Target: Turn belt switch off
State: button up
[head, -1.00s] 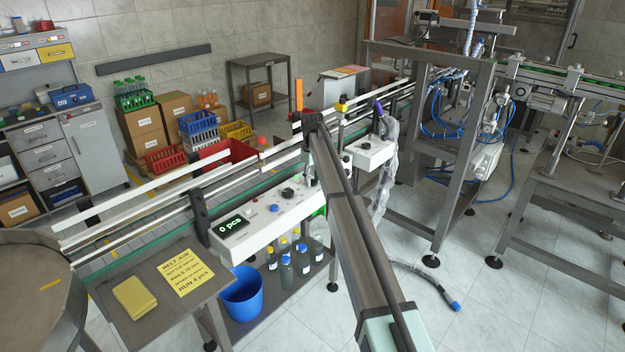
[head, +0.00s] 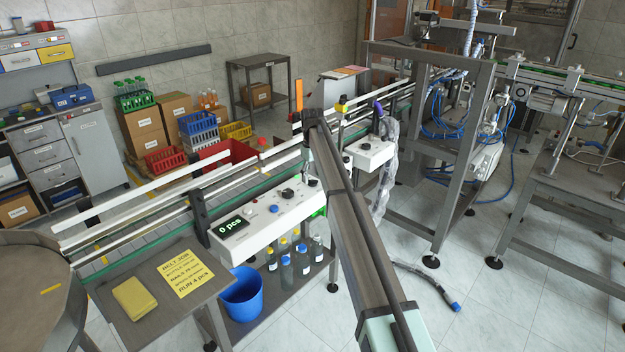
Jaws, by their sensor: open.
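A white control panel (head: 254,226) runs along the front of the conveyor. It carries a dark display (head: 230,226) reading "0 pcs", a blue button (head: 274,208) and a black rotary knob (head: 287,193). The knob's labels and pointer are too small to read, so its setting cannot be told. Further back, a second white box (head: 368,154) also has a dark control on top. My arm reaches over the right end of the front panel.
White guide rails (head: 125,217) run along the conveyor behind the panel. A yellow note (head: 188,272) reading "RUN 4 pcs" and a yellow pad (head: 134,298) lie on a plate at front left. Several bottles (head: 287,272) and a blue bucket (head: 243,294) stand below the panel.

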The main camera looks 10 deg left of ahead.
aim_at(313, 180)
notch_tip(313, 180, up, 10)
dwell(0.4)
jog(key=s+d+f+m, duration=0.3)
jog(key=s+d+f, duration=0.8)
jog(key=s+f, duration=0.5)
jog(key=s+d+f+m, duration=0.3)
jog(key=s+d+f, duration=0.9)
jog(key=s+f, duration=0.4)
jog(key=s+d+f+m, duration=0.2)
jog(key=s+d+f, duration=0.1)
jog(key=s, duration=0.6)
jog(key=s+d+f+m, duration=0.1)
jog(key=s+d+f, duration=0.2)
jog(key=s, duration=0.6)
jog(key=s+f+g, duration=0.3)
jog(key=s+f, duration=0.6)
jog(key=s, duration=0.5)
jog(key=s+f+g, duration=0.3)
jog(key=s+f, duration=0.6)
jog(key=s, duration=0.5)
jog(key=shift+a+g, duration=0.15)
jog(key=shift+g, duration=0.25)
